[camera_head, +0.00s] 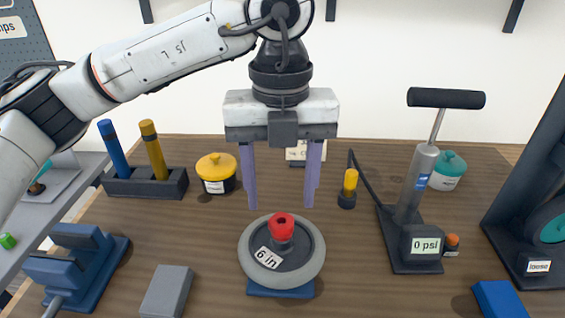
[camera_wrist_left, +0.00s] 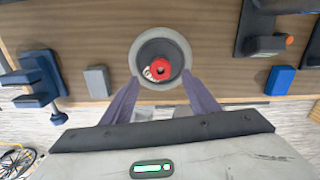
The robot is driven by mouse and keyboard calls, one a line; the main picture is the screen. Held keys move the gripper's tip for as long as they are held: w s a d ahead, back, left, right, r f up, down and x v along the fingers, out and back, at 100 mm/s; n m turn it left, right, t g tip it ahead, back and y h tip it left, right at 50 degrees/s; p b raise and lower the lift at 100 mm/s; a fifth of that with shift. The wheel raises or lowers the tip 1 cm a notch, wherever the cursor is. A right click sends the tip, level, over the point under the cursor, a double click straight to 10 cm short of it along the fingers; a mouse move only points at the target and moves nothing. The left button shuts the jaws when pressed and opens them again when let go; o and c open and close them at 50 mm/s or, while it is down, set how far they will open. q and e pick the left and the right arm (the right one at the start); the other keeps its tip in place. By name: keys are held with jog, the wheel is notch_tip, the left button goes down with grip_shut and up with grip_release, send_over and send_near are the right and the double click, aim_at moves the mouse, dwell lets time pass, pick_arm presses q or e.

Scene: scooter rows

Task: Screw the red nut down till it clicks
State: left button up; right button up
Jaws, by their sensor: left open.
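The red nut (camera_head: 281,226) sits on top of the hub of a grey wheel marked "6 in" (camera_head: 310,265), which lies on a blue base (camera_head: 280,290) on the workbench. In the left wrist view the red nut (camera_wrist_left: 160,69) shows at the middle of the round wheel (camera_wrist_left: 184,48). My left gripper (camera_head: 281,208) points down above the wheel, its two purple fingers apart and empty. In the left wrist view the fingers (camera_wrist_left: 160,85) show on either side below the nut, not touching it. My right gripper is not in view.
A black pump reading "0 psi" (camera_head: 423,245) stands right of the wheel, with a yellow-topped fitting (camera_head: 349,185) between. A yellow pot (camera_head: 216,170) is behind left. A blue clamp (camera_head: 80,255), grey block (camera_head: 167,290) and blue block (camera_head: 500,298) lie near the front.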

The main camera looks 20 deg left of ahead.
aim_at(281, 225)
pick_arm(q)
jog(key=shift+f, duration=2.8)
